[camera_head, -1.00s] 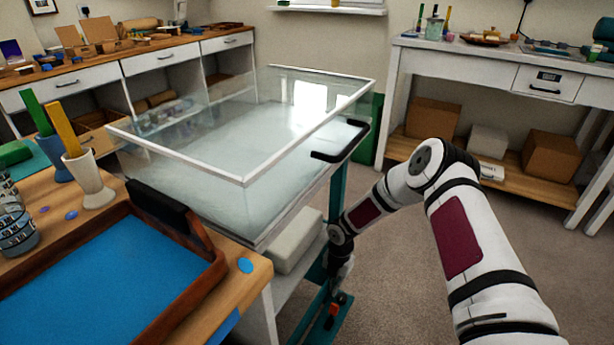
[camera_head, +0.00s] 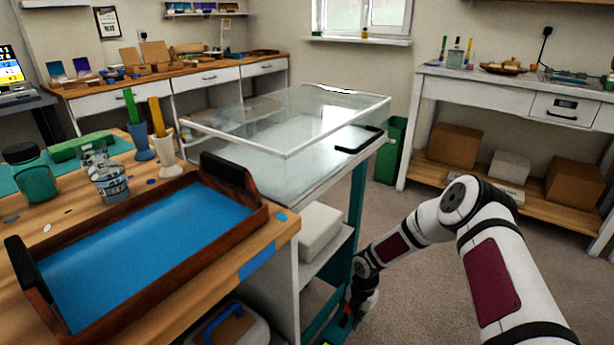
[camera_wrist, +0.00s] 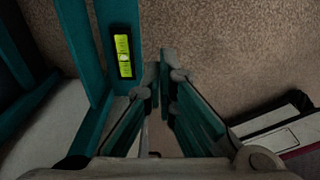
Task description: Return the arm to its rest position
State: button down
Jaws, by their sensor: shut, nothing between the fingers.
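My arm reaches in from the lower right of the head view and bends down at the elbow. My gripper (camera_head: 348,316) hangs low beside the teal leg of the stand under the clear tank (camera_head: 290,135), partly cut off by the frame's bottom. In the wrist view my gripper (camera_wrist: 160,72) points away over the carpet, its fingertips together and empty. A teal bar with a yellow-green spirit level (camera_wrist: 124,52) lies just left of the fingers. I cannot tell whether they touch it.
A wooden-framed tray (camera_head: 262,215) with a blue inside sits on the near left bench. A white box (camera_head: 318,230) rests on the stand's shelf. A green bin (camera_head: 391,150) and a white side table (camera_head: 500,85) stand behind. Carpet is open right of the stand.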

jog(key=s+d+r+m+h, duration=0.1)
jog(key=d+r+m, duration=0.2)
jog(key=r, duration=0.8)
jog(key=d+r+m+h, duration=0.2)
jog(key=d+r+m, duration=0.1)
jog(key=r, duration=0.9)
jog(key=s+d+r+m+h, duration=0.1)
jog(key=s+r+m, duration=0.25)
jog(key=r, duration=0.45)
jog(key=s+d+r+m, duration=0.1)
jog(key=s+r+m, duration=0.3)
jog(key=r, duration=0.5)
jog(key=s+r+m, duration=0.4)
jog(key=s+r, duration=0.2)
jog(key=s, duration=0.3)
jog(key=s+r+m, duration=0.4)
jog(key=s+r, duration=0.1)
jog(key=s, duration=0.3)
jog(key=s+a+r+m+t+y, duration=0.15)
jog(key=s+m, duration=0.25)
jog(key=s, duration=0.5)
jog(key=s+a+m+y, duration=0.2)
jog(key=s+a+m, duration=0.15)
jog(key=s, duration=0.55)
notch_tip(320, 180, up, 30)
jog(key=d+t+p, duration=0.1)
jog(key=t+p, duration=0.2)
jog(key=p, duration=2.6)
jog(key=shift+w+d, duration=0.15)
jog(key=shift+w, duration=0.15)
